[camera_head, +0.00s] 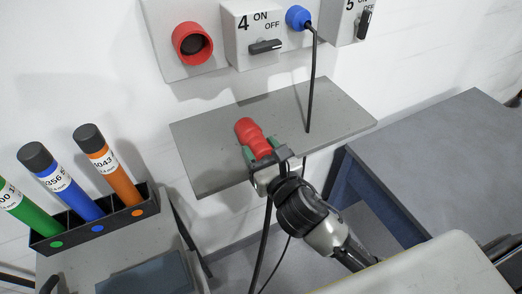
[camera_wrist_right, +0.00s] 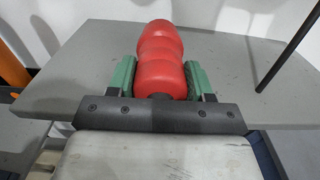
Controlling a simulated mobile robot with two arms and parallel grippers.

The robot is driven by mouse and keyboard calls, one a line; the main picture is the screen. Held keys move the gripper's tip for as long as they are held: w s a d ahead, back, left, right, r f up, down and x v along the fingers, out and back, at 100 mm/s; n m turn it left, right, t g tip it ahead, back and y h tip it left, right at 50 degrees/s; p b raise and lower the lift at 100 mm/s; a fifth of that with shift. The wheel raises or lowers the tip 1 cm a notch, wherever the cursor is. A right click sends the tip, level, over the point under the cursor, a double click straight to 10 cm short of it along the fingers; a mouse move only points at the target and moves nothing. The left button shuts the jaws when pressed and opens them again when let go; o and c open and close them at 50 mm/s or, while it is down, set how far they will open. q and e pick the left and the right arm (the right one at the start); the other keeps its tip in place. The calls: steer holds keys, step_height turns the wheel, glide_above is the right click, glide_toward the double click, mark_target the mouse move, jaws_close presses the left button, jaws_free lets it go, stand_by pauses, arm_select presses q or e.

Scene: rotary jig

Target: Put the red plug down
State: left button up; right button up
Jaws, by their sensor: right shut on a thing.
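The red plug (camera_head: 253,138) is in my right gripper (camera_head: 264,156), over the front part of the grey wall shelf (camera_head: 210,135). In the right wrist view the red plug (camera_wrist_right: 160,58) lies between the two green finger pads of my right gripper (camera_wrist_right: 160,80), which is shut on it. The plug points away from the gripper, toward the wall. The grey shelf (camera_wrist_right: 80,70) spreads beneath and beyond it. I cannot tell whether the plug touches the shelf. A dark cable hangs down below the gripper. My left gripper is not in view.
A red socket (camera_head: 193,43) and a switch box marked 4 (camera_head: 250,35) are on the wall. A blue plug (camera_head: 298,17) has a cable hanging past the shelf. A black rack (camera_head: 90,232) with coloured tubes stands left. A grey table (camera_head: 440,150) is at right.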

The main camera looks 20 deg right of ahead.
steer(key=shift+f, duration=0.15)
steer(key=o, duration=1.1)
steer(key=shift+s, duration=0.1)
steer(key=shift+s+d+b, duration=0.15)
steer(key=shift+s+d, duration=0.15)
steer(key=shift+s, duration=1.65)
steer(key=shift+s+d+b, duration=0.2)
steer(key=shift+s+d, duration=0.05)
steer(key=shift+s, duration=1.75)
steer(key=shift+s+d+b, duration=0.15)
steer(key=shift+s+d, duration=0.15)
steer(key=shift+s, duration=1.65)
